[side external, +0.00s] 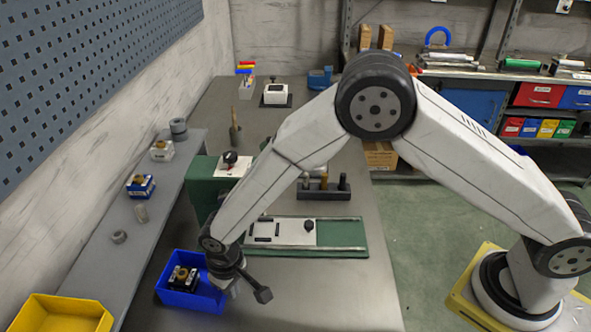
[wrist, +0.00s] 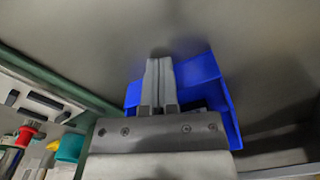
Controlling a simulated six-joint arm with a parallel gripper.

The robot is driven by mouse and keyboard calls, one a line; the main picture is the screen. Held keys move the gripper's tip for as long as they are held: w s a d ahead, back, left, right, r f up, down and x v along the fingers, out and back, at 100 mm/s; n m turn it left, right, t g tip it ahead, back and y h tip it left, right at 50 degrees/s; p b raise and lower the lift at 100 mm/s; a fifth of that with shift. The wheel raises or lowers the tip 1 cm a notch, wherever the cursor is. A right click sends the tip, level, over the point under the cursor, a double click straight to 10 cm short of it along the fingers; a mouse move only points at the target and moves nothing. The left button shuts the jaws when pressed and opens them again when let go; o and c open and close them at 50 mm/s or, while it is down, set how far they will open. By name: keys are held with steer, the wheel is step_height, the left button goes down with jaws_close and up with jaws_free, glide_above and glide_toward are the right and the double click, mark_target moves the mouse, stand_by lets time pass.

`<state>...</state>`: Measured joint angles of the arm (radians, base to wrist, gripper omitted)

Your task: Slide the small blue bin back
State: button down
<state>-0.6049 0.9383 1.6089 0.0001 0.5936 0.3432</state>
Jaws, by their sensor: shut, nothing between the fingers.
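The small blue bin (side external: 205,301) stands on the grey bench at the lower left in the side view. A dark block with a brass-coloured knob (side external: 182,277) sits inside it. My gripper (side external: 234,289) is shut and empty, low at the bin's right side. In the wrist view the closed fingers (wrist: 158,66) lie across the blue bin (wrist: 229,115), which shows on both sides of them. The fingers and gripper body hide part of the bin. I cannot tell whether the fingers touch it.
A yellow bin (side external: 62,315) is at the lower left corner. A grey ledge (side external: 112,262) with small parts runs along the wall. A green-edged fixture (side external: 340,250) lies right of my gripper, with a green block (side external: 203,185) behind. The bench front is clear.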

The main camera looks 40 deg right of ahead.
steer(key=shift+s+d, duration=0.25)
steer(key=shift+r, duration=0.15)
steer(key=shift+r, duration=1.35)
steer(key=shift+r, duration=0.2)
steer(key=shift+r, duration=1.3)
steer(key=shift+r, duration=1.5)
